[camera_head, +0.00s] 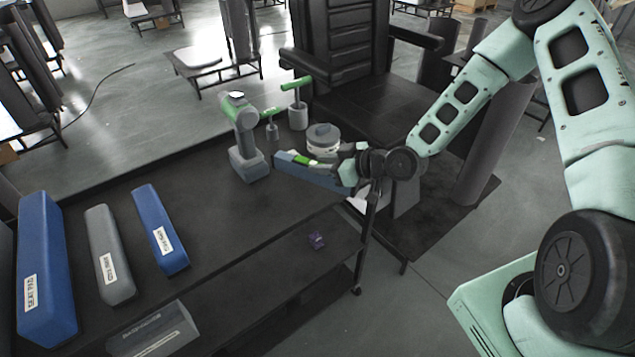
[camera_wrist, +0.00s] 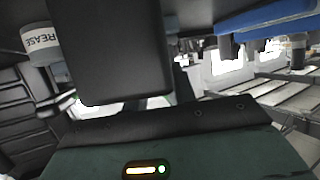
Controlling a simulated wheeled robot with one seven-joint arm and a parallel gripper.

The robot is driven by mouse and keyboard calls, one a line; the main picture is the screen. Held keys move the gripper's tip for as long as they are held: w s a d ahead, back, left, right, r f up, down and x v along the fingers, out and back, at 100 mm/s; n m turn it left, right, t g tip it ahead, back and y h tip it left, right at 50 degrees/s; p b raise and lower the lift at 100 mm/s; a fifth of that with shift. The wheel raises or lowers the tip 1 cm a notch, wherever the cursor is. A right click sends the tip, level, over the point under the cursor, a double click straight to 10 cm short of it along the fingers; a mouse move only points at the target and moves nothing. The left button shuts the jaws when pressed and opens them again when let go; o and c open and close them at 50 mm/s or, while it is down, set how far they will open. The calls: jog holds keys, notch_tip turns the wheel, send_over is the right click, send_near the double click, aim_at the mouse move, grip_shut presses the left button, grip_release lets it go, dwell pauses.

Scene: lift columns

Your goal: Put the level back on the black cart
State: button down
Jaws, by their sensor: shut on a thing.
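The level (camera_head: 316,172) is a long bar, blue-grey, with a bright green patch near its upper edge. In the head view it is at the right end of the black cart (camera_head: 215,205). My gripper (camera_head: 350,170) is shut on its right part and hides that end. I cannot tell whether the level touches the cart top or is just above it. In the wrist view a dark block fills the upper middle, and I cannot identify the level there with certainty.
A round grease can (camera_head: 323,140) is just behind the level. Blue pads (camera_head: 160,228) and a grey pad (camera_head: 108,255) lie at left. The middle of the cart top is clear. A black chair (camera_head: 345,60) stands behind.

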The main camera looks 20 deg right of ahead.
aim_at(323, 183)
jog(key=shift+f+p, duration=0.5)
jog(key=shift+f, duration=2.5)
jog(key=shift+f, duration=0.15)
jog(key=c, duration=1.1)
grip_release()
